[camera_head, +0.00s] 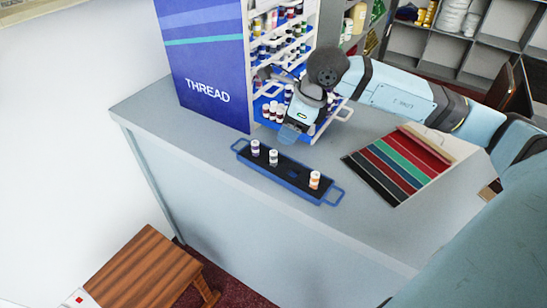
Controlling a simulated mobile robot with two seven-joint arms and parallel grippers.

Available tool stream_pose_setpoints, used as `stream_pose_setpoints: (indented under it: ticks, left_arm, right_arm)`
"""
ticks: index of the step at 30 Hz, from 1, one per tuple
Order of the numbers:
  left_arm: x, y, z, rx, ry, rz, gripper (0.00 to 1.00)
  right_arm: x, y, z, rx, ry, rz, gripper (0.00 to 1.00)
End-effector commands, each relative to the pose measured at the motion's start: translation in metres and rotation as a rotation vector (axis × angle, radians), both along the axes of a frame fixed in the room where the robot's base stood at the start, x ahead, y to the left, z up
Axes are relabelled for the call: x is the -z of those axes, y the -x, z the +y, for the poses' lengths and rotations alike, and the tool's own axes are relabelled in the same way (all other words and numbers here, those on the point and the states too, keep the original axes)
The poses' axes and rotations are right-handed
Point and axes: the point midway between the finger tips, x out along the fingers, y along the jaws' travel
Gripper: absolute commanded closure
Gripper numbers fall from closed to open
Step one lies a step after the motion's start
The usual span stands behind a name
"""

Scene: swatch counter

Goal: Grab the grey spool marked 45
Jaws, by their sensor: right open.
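Three small spools stand upright on a dark tray (292,178) with blue edges and handles. A pale spool with a dark top (255,147) and a second pale one (273,157) stand toward its left end. A white and orange spool (315,180) stands toward its right end. Many more small spools fill the thread rack (250,60). The numbers are too small to read, so I cannot tell which spool is marked 45. My right gripper (289,134) is open, low in front of the rack's bottom shelf, just behind the tray. My left gripper is not in view.
The grey counter (180,115) carries the rack, the tray and a striped swatch board (400,163) at the right. My right arm spans the upper right. A wooden stool (145,268) stands on the floor at the lower left. The counter's left end is clear.

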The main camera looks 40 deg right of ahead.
Motion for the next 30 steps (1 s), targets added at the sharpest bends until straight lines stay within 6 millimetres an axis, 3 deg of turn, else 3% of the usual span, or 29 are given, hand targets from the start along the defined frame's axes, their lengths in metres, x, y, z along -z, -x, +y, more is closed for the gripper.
stream_pose_setpoints:
  ticks: [8, 18, 26, 30]
  left_arm:
    - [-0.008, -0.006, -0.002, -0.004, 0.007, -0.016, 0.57]
    - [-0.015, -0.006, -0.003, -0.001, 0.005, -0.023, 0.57]
    - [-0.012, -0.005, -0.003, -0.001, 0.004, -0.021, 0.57]
    - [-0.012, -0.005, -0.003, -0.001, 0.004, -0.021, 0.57]
  right_arm:
    - [0.021, -0.006, 0.008, -0.002, -0.002, 0.000, 0.50]
    - [0.062, -0.014, 0.023, -0.001, -0.002, 0.000, 0.50]
    - [0.065, -0.015, 0.024, -0.001, -0.001, -0.002, 0.50]
    - [0.065, -0.015, 0.024, -0.001, -0.001, -0.002, 0.79]
